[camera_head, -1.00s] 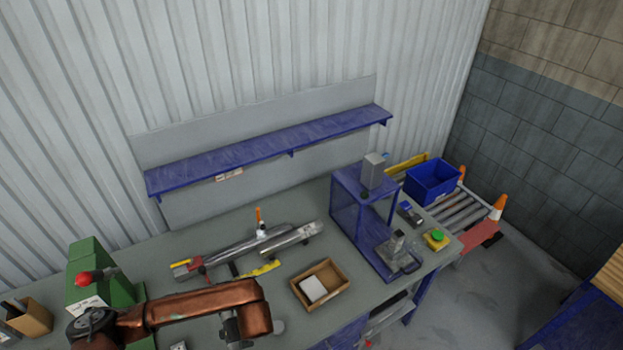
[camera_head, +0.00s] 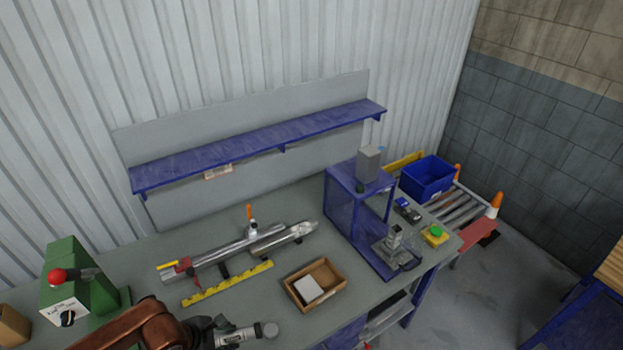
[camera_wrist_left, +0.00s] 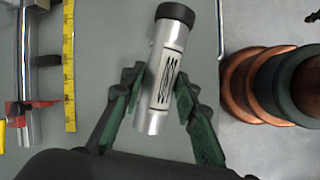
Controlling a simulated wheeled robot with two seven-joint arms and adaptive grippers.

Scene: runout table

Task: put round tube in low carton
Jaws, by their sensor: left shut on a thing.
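The round tube (camera_wrist_left: 163,85) is silver with a black cap and dark printed marks. In the left wrist view it lies slightly tilted between the green-padded fingers of my left gripper (camera_wrist_left: 160,92), which is shut on it. In the head view the tube (camera_head: 246,335) sticks out to the right from my left gripper (camera_head: 222,335) at the bottom edge. The low carton (camera_head: 338,270) is an open brown box on the table, up and right of the gripper, with a white block inside. My right gripper is not in view.
A yellow ruler (camera_head: 228,283) and a long metal rail (camera_head: 215,254) lie behind the gripper. A green machine with a red knob (camera_head: 72,285) stands left. A blue frame (camera_head: 345,215) stands right of the carton. Bare grey tabletop lies between tube and carton.

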